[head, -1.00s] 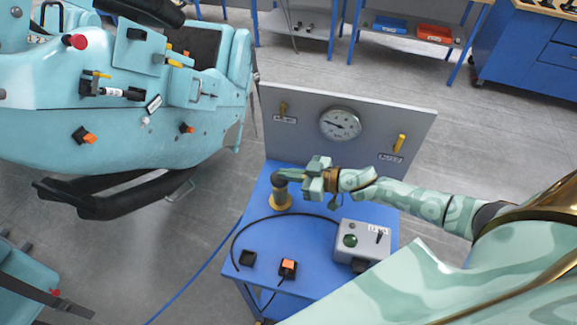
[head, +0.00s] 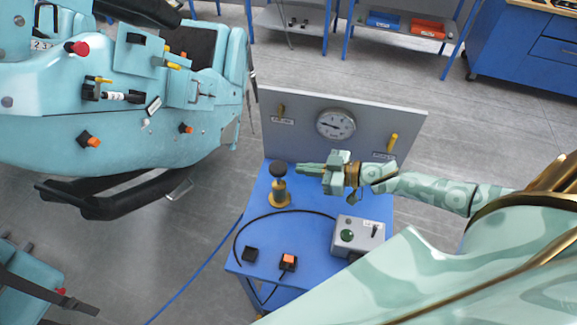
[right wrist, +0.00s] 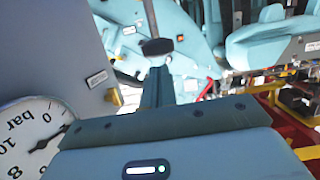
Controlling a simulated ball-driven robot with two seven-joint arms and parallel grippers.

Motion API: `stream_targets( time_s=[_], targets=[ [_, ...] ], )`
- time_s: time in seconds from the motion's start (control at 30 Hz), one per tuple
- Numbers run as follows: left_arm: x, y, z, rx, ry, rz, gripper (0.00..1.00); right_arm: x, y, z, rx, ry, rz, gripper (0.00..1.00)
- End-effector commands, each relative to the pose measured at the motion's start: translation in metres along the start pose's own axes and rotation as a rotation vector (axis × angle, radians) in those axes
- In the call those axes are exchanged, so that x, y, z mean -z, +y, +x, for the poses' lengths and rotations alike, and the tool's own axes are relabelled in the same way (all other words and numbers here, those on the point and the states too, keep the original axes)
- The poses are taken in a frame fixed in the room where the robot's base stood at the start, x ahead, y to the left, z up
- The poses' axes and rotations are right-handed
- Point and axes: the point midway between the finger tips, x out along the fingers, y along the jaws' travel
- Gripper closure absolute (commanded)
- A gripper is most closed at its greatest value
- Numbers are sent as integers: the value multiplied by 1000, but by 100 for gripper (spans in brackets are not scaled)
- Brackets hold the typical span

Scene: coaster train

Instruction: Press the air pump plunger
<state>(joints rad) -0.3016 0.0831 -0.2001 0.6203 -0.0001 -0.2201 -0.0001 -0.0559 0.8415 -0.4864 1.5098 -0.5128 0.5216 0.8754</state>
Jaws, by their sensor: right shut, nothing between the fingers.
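The air pump (head: 279,188) stands upright on the blue cart, with a brass body and base and a round black plunger knob (head: 278,170) on top. The knob stands clear above the body. My right gripper (head: 298,169) is shut and empty, held level just to the right of the knob, at about its height. In the right wrist view the closed fingers (right wrist: 157,88) point at the black knob (right wrist: 157,47), just beyond their tips. I cannot tell whether they touch. My left gripper is not in view.
A grey panel (head: 350,115) with a round gauge (head: 336,124) rises behind. A teal coaster car (head: 120,130) stands at the left.

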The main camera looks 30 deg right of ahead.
Motion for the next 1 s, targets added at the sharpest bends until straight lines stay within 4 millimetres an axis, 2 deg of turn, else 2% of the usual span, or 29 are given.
stream_targets(
  time_s=[0.1, 0.3, 1.0],
  targets=[
    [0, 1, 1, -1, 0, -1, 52, -1, 0, -22, 0, -2, -1, 100],
    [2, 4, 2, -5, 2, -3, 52, 0, 0, -42, 0, 1, -1, 100],
    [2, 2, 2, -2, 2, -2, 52, 2, 1, -45, -1, 4, -1, 100]
  ],
)
